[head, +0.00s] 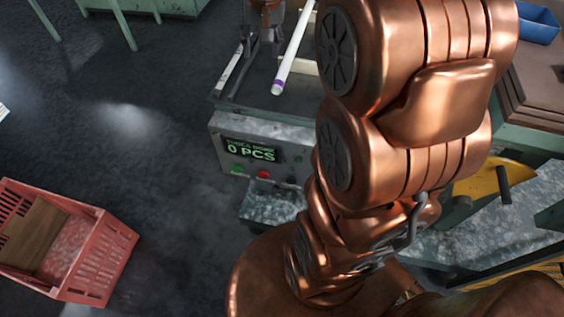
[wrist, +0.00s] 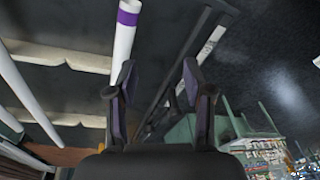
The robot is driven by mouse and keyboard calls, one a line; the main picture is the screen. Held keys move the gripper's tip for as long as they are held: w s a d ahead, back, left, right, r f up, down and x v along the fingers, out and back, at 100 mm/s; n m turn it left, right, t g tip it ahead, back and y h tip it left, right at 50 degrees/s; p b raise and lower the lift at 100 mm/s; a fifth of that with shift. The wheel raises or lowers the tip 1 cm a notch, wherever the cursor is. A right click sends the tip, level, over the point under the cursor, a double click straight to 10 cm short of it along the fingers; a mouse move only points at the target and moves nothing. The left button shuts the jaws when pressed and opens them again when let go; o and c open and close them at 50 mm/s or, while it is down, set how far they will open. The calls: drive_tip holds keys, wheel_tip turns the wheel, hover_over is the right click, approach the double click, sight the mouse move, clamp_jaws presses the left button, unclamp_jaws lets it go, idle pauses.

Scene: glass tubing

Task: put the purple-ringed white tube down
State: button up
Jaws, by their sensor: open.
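The purple-ringed white tube (head: 293,49) lies slantwise over the dark top of the counting machine, its purple ring near its closer end. In the wrist view the same tube (wrist: 123,45) runs down behind my left finger, with its ring near the top edge. My gripper (head: 262,46) is to the left of the tube in the head view. In the wrist view my gripper (wrist: 157,72) has its fingers spread, with no tube held between them. I cannot tell whether a finger touches the tube. My arm hides part of the machine.
The counting machine (head: 218,122) has a display reading 0 PCS. A narrow white strip (head: 230,66) lies at its left side. Another white tube (wrist: 28,95) shows in the wrist view. A red crate (head: 119,246) stands on the floor at lower left. A blue bin (head: 537,25) is at upper right.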

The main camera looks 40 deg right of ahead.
drive_tip(key=s+a+f+n+g, duration=0.1)
drive_tip(key=s+a+f+n, duration=0.1)
drive_tip(key=s, duration=0.6)
drive_tip(key=s+a+f+n+g, duration=0.1)
drive_tip(key=s+a+f+n, duration=0.1)
drive_tip(key=s+a+f, duration=0.2)
drive_tip(key=s+a+f+n+g, duration=0.2)
drive_tip(key=s+a, duration=0.6)
drive_tip(key=s, duration=0.5)
drive_tip(key=shift+s+f, duration=0.4)
drive_tip(key=shift+f, duration=0.1)
wheel_tip(320, 180, up, 3)
drive_tip(key=p, duration=0.3)
